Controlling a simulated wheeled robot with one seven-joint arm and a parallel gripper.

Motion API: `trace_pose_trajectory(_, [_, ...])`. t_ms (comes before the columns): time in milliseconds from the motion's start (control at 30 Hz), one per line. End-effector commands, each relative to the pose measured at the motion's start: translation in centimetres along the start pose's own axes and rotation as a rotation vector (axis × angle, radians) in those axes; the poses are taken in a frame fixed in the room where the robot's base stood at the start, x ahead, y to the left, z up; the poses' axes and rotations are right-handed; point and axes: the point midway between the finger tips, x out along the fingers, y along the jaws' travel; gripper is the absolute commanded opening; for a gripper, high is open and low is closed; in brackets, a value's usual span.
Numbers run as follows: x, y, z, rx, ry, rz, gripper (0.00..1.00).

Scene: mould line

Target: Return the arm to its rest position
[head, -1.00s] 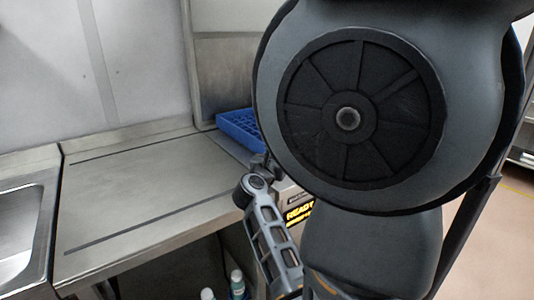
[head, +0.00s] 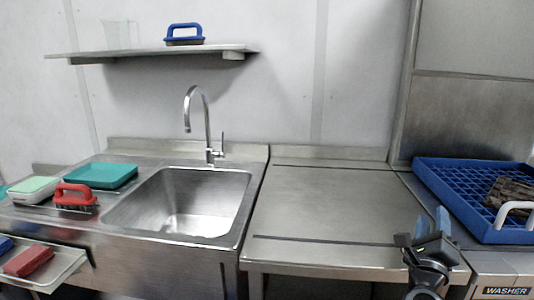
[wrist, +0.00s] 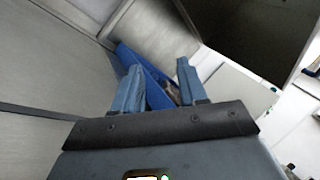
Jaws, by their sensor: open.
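My gripper (head: 432,225) shows at the lower right of the head view, its blue fingers pointing up in front of the right end of the steel counter. In the wrist view my gripper (wrist: 158,82) has its two blue fingers spread apart with nothing held between them. Part of my arm shows below the gripper in the head view; the rest is out of frame.
A blue crate (head: 440,178) with a dark item and a white handle stands right of my gripper, above a box marked WASHER (head: 505,291). The steel counter (head: 320,205) is bare. A sink (head: 190,200), brushes and a teal board (head: 101,175) lie left.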

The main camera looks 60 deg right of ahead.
Motion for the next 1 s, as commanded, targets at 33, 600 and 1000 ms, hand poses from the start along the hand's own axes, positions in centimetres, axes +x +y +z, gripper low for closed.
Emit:
trace_pose_trajectory(33, [-2.3, 0.7, 2.1, -0.118, -0.107, 0.049, 0.42])
trace_pose_trajectory(600, [-33.6, 0.4, 11.8, -1.27, -1.477, -0.044, 0.42])
trace_pose_trajectory(1000, [-41.5, -3.7, 8.8, -1.531, -1.923, -0.37, 0.42])
